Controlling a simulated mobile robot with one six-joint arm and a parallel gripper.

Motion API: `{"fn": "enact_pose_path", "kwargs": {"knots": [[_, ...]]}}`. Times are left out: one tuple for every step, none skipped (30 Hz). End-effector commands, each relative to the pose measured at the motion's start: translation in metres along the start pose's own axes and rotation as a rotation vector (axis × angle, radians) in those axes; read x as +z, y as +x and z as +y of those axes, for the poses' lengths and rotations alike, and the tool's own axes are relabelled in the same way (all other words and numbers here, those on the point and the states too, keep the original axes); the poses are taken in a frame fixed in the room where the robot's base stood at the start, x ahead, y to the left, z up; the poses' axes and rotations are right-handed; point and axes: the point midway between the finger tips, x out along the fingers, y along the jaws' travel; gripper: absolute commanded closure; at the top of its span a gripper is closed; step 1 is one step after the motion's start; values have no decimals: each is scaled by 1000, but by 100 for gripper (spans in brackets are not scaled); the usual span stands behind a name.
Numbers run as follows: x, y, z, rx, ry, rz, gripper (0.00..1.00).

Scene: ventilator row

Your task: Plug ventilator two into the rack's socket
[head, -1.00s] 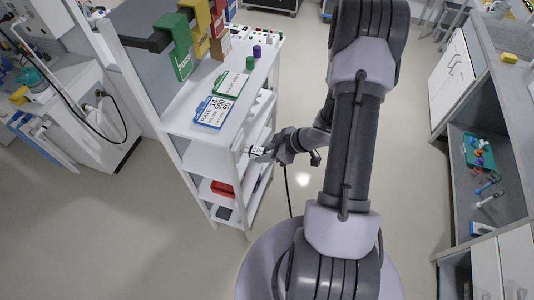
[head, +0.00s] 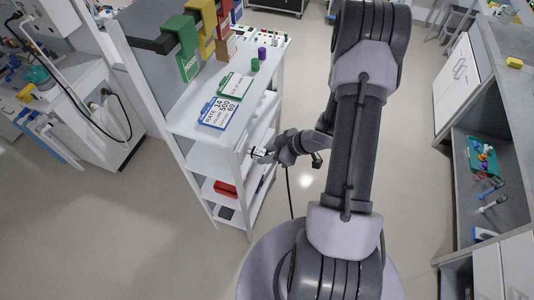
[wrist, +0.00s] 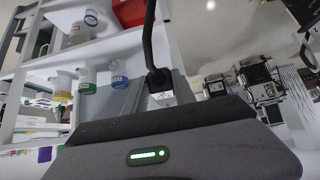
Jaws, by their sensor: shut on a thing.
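The white rack (head: 193,124) stands left of my arm in the head view. My gripper (head: 264,153) is at the rack's right side, level with an upper shelf. It is shut on the plug. In the wrist view the plug (wrist: 163,98) shows as a pale end below a black cable (wrist: 148,38). The black cable (head: 289,190) also hangs below my gripper in the head view. The fingertips are mostly hidden, and I cannot tell whether the plug touches the rack. I cannot make out the socket, nor which machine is ventilator two.
A red box (head: 225,189) is on a lower shelf. A grey bench (head: 500,115) stands at the right. The floor (head: 420,185) between is clear.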

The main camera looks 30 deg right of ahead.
Motion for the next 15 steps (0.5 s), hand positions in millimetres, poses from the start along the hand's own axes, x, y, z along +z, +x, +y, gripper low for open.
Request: {"fn": "enact_pose_path", "kwargs": {"knots": [[0,0,0,0,0,0,100],[0,0,0,0,0,0,100],[0,0,0,0,0,0,100],[0,0,0,0,0,0,100],[0,0,0,0,0,0,100],[-1,1,0,0,0,0,100],[-1,1,0,0,-1,0,100],[-1,1,0,0,-1,0,100],[-2,2,0,0,-1,0,100],[-2,2,0,-1,-1,0,100],[-3,3,0,-1,-1,0,100],[-3,3,0,0,-1,0,100],[-4,4,0,0,-1,0,100],[-4,4,0,0,-1,0,100],[-5,4,0,0,-1,0,100]]}}
